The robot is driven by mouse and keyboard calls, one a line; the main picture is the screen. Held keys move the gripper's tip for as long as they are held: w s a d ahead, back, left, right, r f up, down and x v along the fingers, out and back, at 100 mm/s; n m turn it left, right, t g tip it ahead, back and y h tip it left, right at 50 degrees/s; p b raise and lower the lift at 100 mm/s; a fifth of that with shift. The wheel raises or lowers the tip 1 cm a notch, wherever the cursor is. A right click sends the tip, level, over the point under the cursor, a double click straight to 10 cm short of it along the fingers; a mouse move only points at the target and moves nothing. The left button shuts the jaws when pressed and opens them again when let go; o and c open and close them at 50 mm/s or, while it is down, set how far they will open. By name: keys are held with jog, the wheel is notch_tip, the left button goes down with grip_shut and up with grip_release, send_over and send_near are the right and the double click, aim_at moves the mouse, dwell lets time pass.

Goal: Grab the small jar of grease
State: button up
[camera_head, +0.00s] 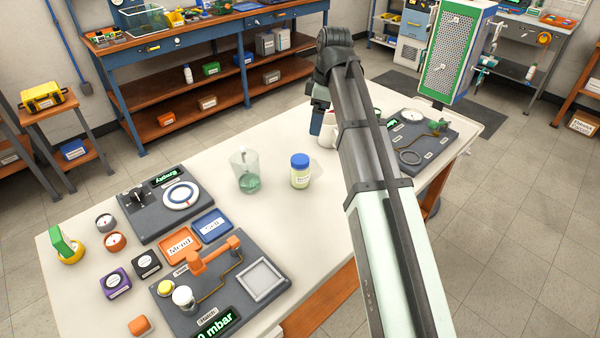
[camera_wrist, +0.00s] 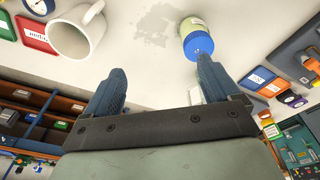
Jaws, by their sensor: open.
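A small jar (camera_head: 300,174) with a blue lid and pale yellowish body stands upright mid-table in the head view; its label is too small to read. It also shows in the wrist view (camera_wrist: 195,36), beyond the tip of the right-hand finger. My gripper (camera_head: 318,125) is above the table, behind and slightly right of the jar. In the wrist view my gripper (camera_wrist: 159,76) has its two fingers spread with nothing between them. The jar is apart from the fingers, off to their right side.
A white mug (camera_wrist: 72,38) stands near the left finger; my arm partly hides it in the head view (camera_head: 327,137). A clear beaker (camera_head: 245,165) with green liquid stands left of the jar. Device panels (camera_head: 160,205) occupy the table's left part. Table in front of the jar is clear.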

jog(key=y, duration=0.1)
send_near(304, 160)
jog(key=d, duration=0.2)
jog(key=a, duration=0.2)
jog(key=shift+y, duration=0.3)
jog(key=x, duration=0.8)
jog(key=shift+d+f, duration=0.1)
jog(key=shift+d, duration=0.2)
jog(key=shift+x, duration=3)
jog(key=shift+w+a, duration=0.1)
jog(key=shift+w, duration=0.05)
jog(key=shift+c, duration=0.2)
jog(key=c, duration=1.3)
